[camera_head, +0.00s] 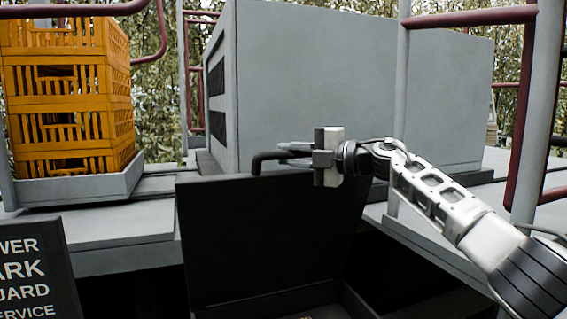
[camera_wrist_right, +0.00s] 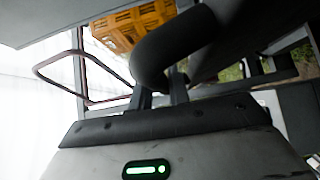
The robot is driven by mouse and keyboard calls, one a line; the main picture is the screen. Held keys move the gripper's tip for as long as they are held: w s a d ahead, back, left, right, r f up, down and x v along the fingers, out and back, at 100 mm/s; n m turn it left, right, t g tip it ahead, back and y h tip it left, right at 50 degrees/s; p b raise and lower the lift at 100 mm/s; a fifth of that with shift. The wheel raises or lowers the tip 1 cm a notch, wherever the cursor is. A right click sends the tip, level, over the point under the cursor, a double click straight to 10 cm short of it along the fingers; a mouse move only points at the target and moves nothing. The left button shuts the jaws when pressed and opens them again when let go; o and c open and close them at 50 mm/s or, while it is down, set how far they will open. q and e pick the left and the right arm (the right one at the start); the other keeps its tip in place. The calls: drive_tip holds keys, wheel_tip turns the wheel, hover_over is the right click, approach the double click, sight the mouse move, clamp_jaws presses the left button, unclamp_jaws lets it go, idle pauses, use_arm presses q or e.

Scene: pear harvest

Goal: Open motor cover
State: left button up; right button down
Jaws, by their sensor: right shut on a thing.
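The motor cover (camera_head: 260,235) is a dark flat panel in the middle of the head view. It stands raised and tilted, with its top edge just below the large grey box. A black bar handle (camera_head: 258,161) sits at its top edge. My right gripper (camera_head: 292,152) reaches in from the right and is shut on this handle. In the right wrist view the thick dark handle (camera_wrist_right: 172,47) lies across the fingertips (camera_wrist_right: 160,95). Much of the handle is hidden by the gripper. My left gripper is not in view.
A large grey box (camera_head: 330,85) stands right behind the cover. Stacked orange crates (camera_head: 70,100) stand on the deck at the left. A dark sign with white lettering (camera_head: 35,270) is at the lower left. Grey posts and red rails (camera_head: 530,110) rise near my right arm.

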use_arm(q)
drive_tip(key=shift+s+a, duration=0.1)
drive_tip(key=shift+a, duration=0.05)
use_arm(e)
drive_tip(key=shift+w+a, duration=0.15)
drive_tip(key=shift+w, duration=0.4)
drive_tip(key=c, duration=1.3)
unclamp_jaws()
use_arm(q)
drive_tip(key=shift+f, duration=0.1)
use_arm(e)
drive_tip(key=shift+s+d, duration=0.1)
drive_tip(key=shift+d, duration=0.25)
use_arm(q)
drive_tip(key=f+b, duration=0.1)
drive_tip(key=b, duration=0.1)
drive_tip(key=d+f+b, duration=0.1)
drive_tip(key=b, duration=0.2)
use_arm(e)
drive_tip(key=v, duration=1)
drive_tip(key=r+v, duration=0.1)
drive_tip(key=v, duration=0.4)
drive_tip(key=shift+d, duration=0.1)
